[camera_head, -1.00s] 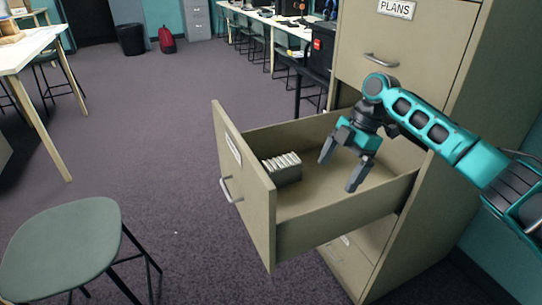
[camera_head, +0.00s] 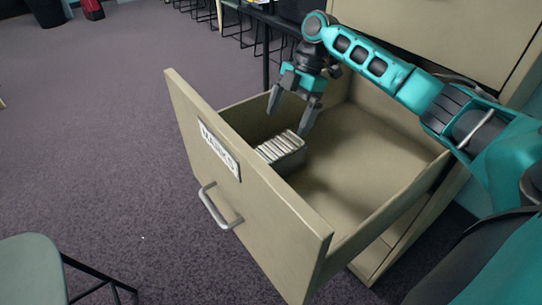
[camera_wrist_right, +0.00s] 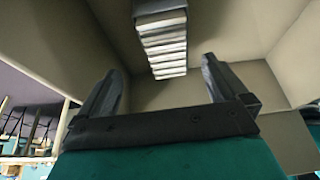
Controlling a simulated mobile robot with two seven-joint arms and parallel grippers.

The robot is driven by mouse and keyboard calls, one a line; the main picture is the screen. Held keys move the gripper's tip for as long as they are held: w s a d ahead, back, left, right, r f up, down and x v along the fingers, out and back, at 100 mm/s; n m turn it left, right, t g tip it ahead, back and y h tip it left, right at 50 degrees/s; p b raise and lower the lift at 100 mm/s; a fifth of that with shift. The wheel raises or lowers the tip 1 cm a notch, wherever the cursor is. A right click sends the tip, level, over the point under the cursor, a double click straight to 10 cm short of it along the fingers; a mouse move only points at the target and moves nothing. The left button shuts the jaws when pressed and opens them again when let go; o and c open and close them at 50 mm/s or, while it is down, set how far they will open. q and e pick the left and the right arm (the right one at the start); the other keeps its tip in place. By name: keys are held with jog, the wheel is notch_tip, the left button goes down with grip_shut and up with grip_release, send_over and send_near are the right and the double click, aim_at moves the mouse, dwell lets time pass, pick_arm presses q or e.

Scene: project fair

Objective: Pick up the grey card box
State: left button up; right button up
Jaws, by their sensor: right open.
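The grey card box (camera_head: 289,158), filled with several pale cards, stands inside the open drawer (camera_head: 375,140), close to its front panel. My right gripper (camera_head: 291,118) is open and empty, above the drawer and a little above and behind the box. In the right wrist view the box's row of cards (camera_wrist_right: 163,45) shows ahead, between and beyond the two spread fingers (camera_wrist_right: 158,85), not touching them. My left gripper is not in view.
The drawer's tall front panel (camera_head: 250,205) with a label and a metal handle (camera_head: 220,206) rises beside the box. The cabinet (camera_head: 440,30) stands behind the drawer. A green stool (camera_head: 30,270) is at the lower left, with open carpet between.

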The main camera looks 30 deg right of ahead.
aim_at(280, 144)
jog(key=x, duration=0.3)
jog(key=b+x, duration=0.1)
jog(key=x, duration=0.2)
jog(key=shift+s, duration=0.25)
jog(key=x, duration=0.3)
jog(key=b+x, duration=0.1)
jog(key=x, duration=0.1)
jog(key=shift+s+a+f, duration=0.1)
jog(key=shift+s+f, duration=0.15)
jog(key=shift+f, duration=0.15)
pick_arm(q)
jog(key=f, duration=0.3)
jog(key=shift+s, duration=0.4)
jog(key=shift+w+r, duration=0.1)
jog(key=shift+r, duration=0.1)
pick_arm(e)
jog(key=shift+f, duration=0.2)
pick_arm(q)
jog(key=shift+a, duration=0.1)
pick_arm(e)
jog(key=c, duration=1.3)
